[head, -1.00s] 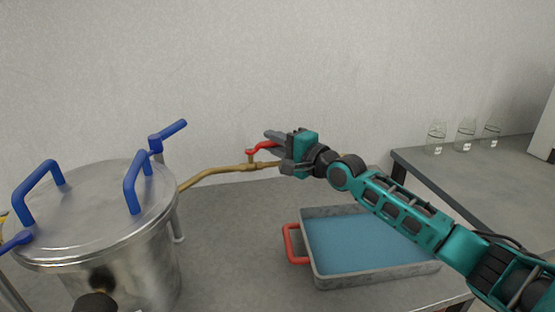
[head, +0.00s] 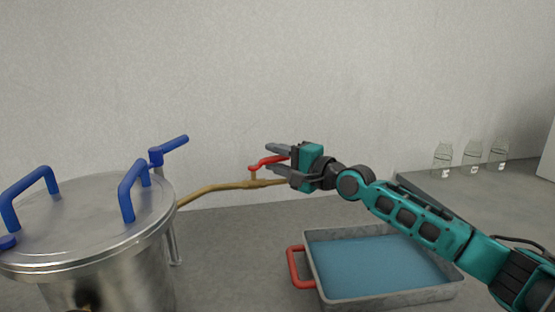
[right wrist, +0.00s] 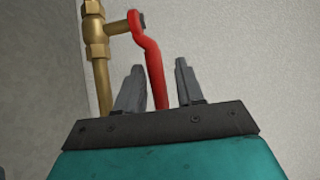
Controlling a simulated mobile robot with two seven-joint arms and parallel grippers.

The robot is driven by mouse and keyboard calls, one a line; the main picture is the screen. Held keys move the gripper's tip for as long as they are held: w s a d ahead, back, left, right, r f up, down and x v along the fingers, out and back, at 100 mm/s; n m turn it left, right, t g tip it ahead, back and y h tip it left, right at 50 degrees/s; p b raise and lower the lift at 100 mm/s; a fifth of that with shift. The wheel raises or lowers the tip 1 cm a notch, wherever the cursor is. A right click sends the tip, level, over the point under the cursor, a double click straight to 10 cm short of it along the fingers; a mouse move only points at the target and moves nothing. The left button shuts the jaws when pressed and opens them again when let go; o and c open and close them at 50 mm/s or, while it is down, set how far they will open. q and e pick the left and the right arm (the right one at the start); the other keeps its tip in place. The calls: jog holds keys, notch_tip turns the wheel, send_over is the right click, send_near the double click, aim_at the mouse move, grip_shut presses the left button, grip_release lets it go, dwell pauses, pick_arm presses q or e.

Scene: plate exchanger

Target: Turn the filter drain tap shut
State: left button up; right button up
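The drain tap's red lever (head: 267,161) sits on a brass valve at the end of a brass pipe (head: 215,187) beside the steel pot (head: 115,245). My right gripper (head: 272,158) is open, with its fingers on either side of the lever. In the right wrist view the red lever (right wrist: 154,70) runs down from the brass valve (right wrist: 96,25) between the two spread fingertips (right wrist: 159,68). It lies closer to the left finger; whether it touches that finger is unclear. My left gripper is not in view.
A grey tray (head: 390,298) with a blue inside and a red handle (head: 298,267) stands below my right arm. Glass bottles (head: 472,157) stand on the grey surface at the right. The pot has blue handles (head: 133,190). A plain wall is behind.

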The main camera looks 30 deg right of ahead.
jog(key=shift+o, duration=0.2)
jog(key=shift+d+f, duration=0.1)
jog(key=shift+d, duration=0.05)
jog(key=shift+s+d, duration=0.15)
jog(key=shift+s, duration=0.1)
jog(key=p+v, duration=0.1)
jog(key=v, duration=1.1)
jog(key=shift+p, duration=0.3)
jog(key=shift+s, duration=0.1)
